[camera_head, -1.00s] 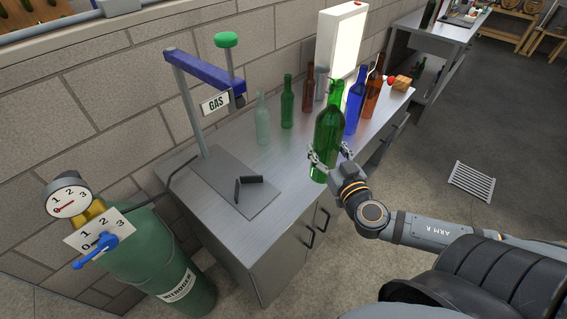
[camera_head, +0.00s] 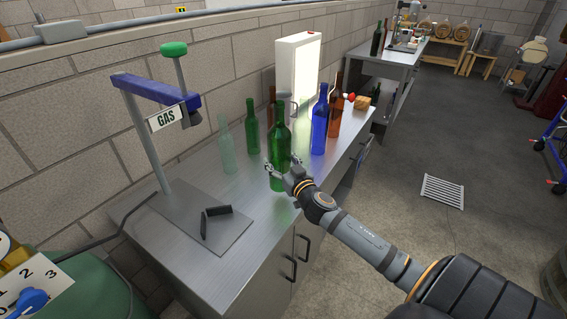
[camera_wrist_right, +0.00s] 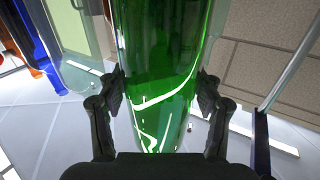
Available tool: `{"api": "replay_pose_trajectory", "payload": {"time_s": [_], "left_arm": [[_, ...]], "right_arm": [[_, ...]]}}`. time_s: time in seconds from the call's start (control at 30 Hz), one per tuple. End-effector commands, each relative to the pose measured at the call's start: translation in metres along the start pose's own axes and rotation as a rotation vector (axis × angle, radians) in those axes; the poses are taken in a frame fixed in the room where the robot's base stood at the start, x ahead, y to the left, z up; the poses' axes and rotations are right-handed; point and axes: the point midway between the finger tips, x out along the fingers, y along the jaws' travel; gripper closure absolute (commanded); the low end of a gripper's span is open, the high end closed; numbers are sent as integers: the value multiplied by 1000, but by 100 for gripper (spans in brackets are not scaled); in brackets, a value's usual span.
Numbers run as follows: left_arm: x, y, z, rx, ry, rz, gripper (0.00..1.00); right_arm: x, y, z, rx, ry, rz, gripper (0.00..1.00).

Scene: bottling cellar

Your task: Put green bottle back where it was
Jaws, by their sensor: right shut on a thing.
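The green bottle (camera_head: 279,150) is upright in my right gripper (camera_head: 281,172), over the front part of the steel bench (camera_head: 222,262). In the right wrist view the green bottle (camera_wrist_right: 160,75) fills the middle, with my right gripper's fingers (camera_wrist_right: 158,100) closed on either side of it. I cannot tell whether its base touches the bench top. Another green bottle (camera_head: 252,128) stands behind it to the left, and a pale clear-green bottle (camera_head: 226,146) stands further left. My left gripper is in none of the views.
A blue bottle (camera_head: 319,122) and a brown bottle (camera_head: 335,112) stand to the right, near a lit white panel (camera_head: 299,75). A gas stand (camera_head: 160,130) with a dark clamp (camera_head: 214,219) on its plate is at the left. Bare bench lies in front of the pale bottle.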

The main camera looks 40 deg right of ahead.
Motion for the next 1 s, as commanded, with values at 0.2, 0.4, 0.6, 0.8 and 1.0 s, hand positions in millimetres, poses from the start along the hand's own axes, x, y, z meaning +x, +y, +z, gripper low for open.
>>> {"api": "replay_pose_trajectory", "payload": {"time_s": [0.2,0.4,0.6,0.8,1.0], "left_arm": [[-1,0,0,0,0,0,60],[4,0,0,0,0,0,60],[6,1,0,0,1,0,60],[6,1,0,0,1,0,60],[8,1,1,0,1,0,60]], "right_arm": [[5,0,2,-1,7,-3,98],[10,0,28,-1,3,-3,98],[10,0,39,-3,6,-5,98],[10,0,39,-3,6,-4,98],[9,2,44,-2,-1,-1,21]]}}
